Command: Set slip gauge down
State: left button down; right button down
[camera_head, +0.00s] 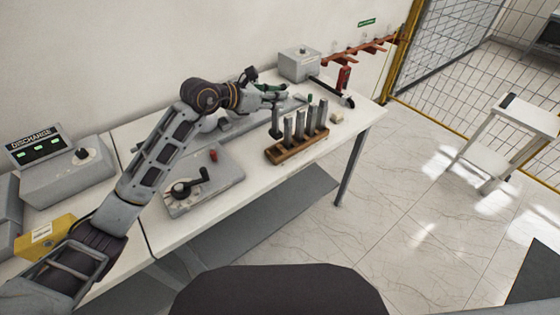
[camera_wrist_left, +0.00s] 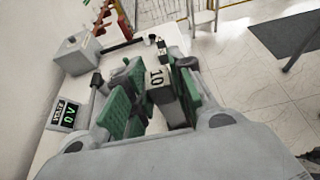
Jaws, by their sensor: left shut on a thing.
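My left gripper (camera_head: 270,92) reaches over the table from the left in the head view. In the left wrist view its green-padded fingers (camera_wrist_left: 152,97) are shut on a slip gauge (camera_wrist_left: 158,78), a grey block marked "10". In the head view the held gauge cannot be told clearly from the fingers. A wooden rack (camera_head: 290,152) stands just in front of and to the right of the gripper, with several upright dark bars (camera_head: 299,125) in it. My right gripper is not in view.
A small pale block (camera_head: 337,118) lies right of the rack. A plate with a black crank (camera_head: 187,187) is nearer. The table's front right edge is clear.

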aim_at(273, 115)
pick_arm(q)
jog(key=shift+w+a+f, duration=0.1)
jog(key=shift+w+f, duration=0.15)
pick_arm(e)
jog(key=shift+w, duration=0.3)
pick_arm(q)
jog(key=shift+s, duration=0.15)
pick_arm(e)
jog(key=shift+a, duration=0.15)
pick_arm(q)
jog(key=shift+f, duration=0.55)
notch_tip(273, 115, down, 4)
jog(key=shift+f+p, duration=0.1)
jog(key=shift+p, duration=0.35)
jog(key=shift+f, duration=0.35)
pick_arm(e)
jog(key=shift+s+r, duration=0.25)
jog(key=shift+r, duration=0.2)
pick_arm(q)
jog(key=shift+f, duration=0.1)
